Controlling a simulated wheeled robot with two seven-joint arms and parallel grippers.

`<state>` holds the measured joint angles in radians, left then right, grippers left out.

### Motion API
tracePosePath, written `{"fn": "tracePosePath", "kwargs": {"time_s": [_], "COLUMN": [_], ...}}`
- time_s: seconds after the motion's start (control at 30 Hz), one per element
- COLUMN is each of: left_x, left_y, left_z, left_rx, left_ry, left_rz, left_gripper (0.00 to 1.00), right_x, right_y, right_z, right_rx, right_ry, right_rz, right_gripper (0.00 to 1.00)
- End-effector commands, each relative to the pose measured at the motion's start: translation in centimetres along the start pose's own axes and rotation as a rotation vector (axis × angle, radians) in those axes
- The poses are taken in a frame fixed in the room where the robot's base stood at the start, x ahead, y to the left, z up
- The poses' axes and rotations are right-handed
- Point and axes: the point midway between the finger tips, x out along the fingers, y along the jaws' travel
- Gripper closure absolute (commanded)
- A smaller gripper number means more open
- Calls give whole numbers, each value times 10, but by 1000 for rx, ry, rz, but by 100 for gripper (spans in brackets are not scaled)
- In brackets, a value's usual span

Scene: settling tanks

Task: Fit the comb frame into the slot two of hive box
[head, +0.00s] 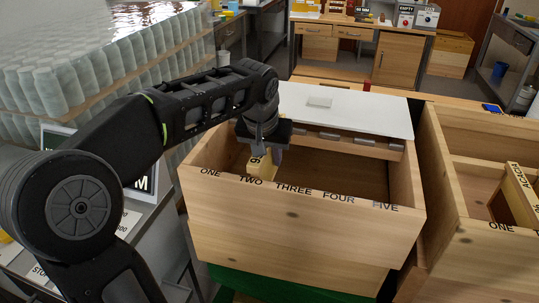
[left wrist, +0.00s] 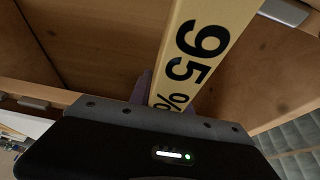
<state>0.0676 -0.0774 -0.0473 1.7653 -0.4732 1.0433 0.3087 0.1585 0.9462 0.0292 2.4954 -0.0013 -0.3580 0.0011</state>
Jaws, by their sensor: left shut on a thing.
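The hive box (head: 290,230) is a pale wooden box with an open top. Its front rim is lettered ONE to FIVE from left to right. My left gripper (head: 266,151) is over the left part of the opening, behind the word TWO. It is shut on the comb frame (head: 260,166), whose yellow top bar shows below the fingers. In the left wrist view the comb frame (left wrist: 207,42) reads "95 %" and runs up from between the fingers (left wrist: 165,98). Its lower part is hidden, so I cannot tell how deep it sits. My right gripper is not in view.
A white lid (head: 345,108) lies behind the opening, with small grey metal pieces along the back inner wall. A second wooden box (head: 480,255) stands close on the right, with a lettered frame (head: 520,188) in it. Stacked jars (head: 110,65) stand at the left.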

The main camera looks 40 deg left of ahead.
Motion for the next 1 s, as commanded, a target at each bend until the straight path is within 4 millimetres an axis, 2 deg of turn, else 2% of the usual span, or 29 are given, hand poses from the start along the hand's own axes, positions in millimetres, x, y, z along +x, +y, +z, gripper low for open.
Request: {"fn": "tracePosePath", "kwargs": {"time_s": [1.0], "left_x": [22], "left_y": [0], "left_z": [8], "left_rx": [0], "left_ry": [3], "left_rz": [0], "left_gripper": [100], "right_x": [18], "right_y": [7], "right_z": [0], "right_rx": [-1], "right_ry": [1], "right_rz": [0], "right_gripper": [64]}}
